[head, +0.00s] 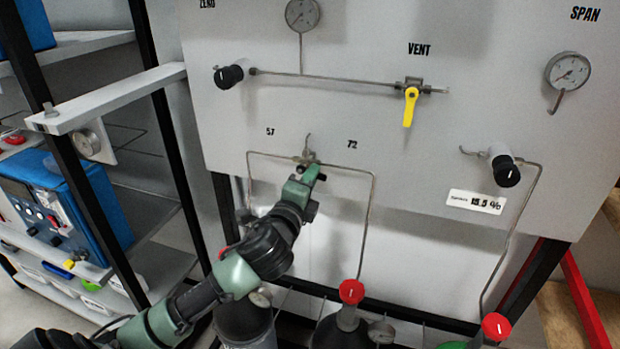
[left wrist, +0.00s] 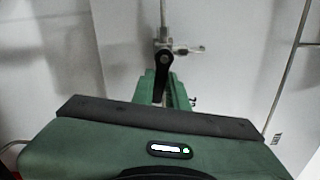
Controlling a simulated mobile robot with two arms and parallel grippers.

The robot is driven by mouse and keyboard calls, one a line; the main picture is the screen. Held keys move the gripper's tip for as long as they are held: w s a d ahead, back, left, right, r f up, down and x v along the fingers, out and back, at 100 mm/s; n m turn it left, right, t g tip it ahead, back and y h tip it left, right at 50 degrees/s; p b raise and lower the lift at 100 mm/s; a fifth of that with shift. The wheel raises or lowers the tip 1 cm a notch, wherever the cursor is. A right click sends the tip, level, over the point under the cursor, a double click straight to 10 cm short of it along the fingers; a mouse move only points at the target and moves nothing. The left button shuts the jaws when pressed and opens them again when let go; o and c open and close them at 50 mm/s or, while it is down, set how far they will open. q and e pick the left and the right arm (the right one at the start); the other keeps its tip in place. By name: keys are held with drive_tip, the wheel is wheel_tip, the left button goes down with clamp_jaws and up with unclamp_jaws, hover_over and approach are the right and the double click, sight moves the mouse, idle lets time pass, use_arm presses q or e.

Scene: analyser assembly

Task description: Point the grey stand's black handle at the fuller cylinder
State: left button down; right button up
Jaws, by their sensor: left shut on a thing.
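The grey panel (head: 410,160) carries a small three-way valve (head: 308,157) between the printed labels "57" and "72". The valve's black handle (left wrist: 164,68) shows in the left wrist view, running down from the metal valve body between my fingers. In the head view my gripper mostly hides it. My left gripper (head: 312,174) is at the valve, shut on the handle; it also shows in the left wrist view (left wrist: 161,88). Below stand a dark left cylinder (head: 245,325) and a middle cylinder (head: 342,332) with a red knob. Their small gauges are unreadable. My right gripper is out of view.
A yellow VENT lever (head: 410,106) hangs down above right. Black knobs (head: 229,76) (head: 506,171) stick out of the panel. Thin tubes run down from the valve. A shelf rack with a blue instrument (head: 60,205) stands left. A red-knobbed cylinder (head: 496,327) is at lower right.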

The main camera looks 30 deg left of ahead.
use_arm(q)
drive_tip(key=shift+r+n, duration=0.3)
drive_tip(key=shift+n, duration=0.8)
drive_tip(key=c, duration=1.4)
unclamp_jaws()
drive_tip(key=b+v, duration=0.2)
drive_tip(key=v, duration=0.5)
drive_tip(key=shift+s, duration=0.4)
